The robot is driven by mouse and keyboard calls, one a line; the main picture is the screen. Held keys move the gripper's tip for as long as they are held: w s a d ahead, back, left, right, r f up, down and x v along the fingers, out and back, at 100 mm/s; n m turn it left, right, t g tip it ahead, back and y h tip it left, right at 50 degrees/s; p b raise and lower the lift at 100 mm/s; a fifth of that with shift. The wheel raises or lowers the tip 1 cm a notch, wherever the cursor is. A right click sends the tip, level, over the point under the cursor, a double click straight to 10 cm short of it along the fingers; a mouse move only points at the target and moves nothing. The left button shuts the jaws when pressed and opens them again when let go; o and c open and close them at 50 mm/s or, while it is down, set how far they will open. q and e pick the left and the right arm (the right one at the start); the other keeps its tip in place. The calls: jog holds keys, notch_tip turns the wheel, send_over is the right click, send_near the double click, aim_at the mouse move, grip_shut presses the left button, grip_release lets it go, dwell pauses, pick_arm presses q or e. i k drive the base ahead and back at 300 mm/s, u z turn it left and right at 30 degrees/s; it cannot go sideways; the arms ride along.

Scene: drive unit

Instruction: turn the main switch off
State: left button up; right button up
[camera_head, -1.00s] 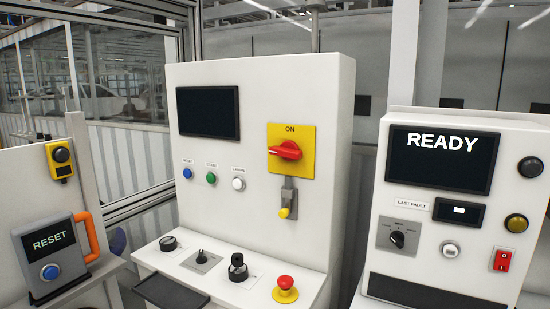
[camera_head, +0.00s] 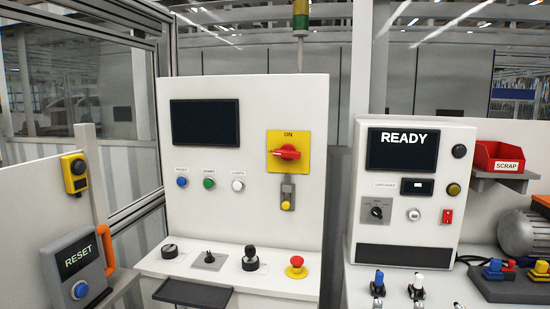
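The main switch (camera_head: 287,152) is a red rotary handle on a yellow plate, on the upper right of the white central panel. The word ON shows above the handle, which lies roughly horizontal. Below it a small grey and yellow fitting (camera_head: 287,193) is fixed to the panel. Neither of my grippers is in view.
The central console's sloping shelf holds black knobs (camera_head: 250,258) and a red emergency stop (camera_head: 296,267). A box with a READY screen (camera_head: 403,150) stands to the right, near a red SCRAP bin (camera_head: 498,158). A RESET box (camera_head: 78,262) is at the left.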

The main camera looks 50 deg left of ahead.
aim_at(288, 152)
jog(key=z, duration=0.15)
jog(key=i, duration=0.1)
jog(key=u, duration=2.05)
jog(key=i, duration=0.9)
jog(key=z, duration=0.15)
jog(key=k, duration=0.75)
jog(key=u, duration=0.25)
jog(key=i, duration=0.8)
jog(key=z, duration=0.1)
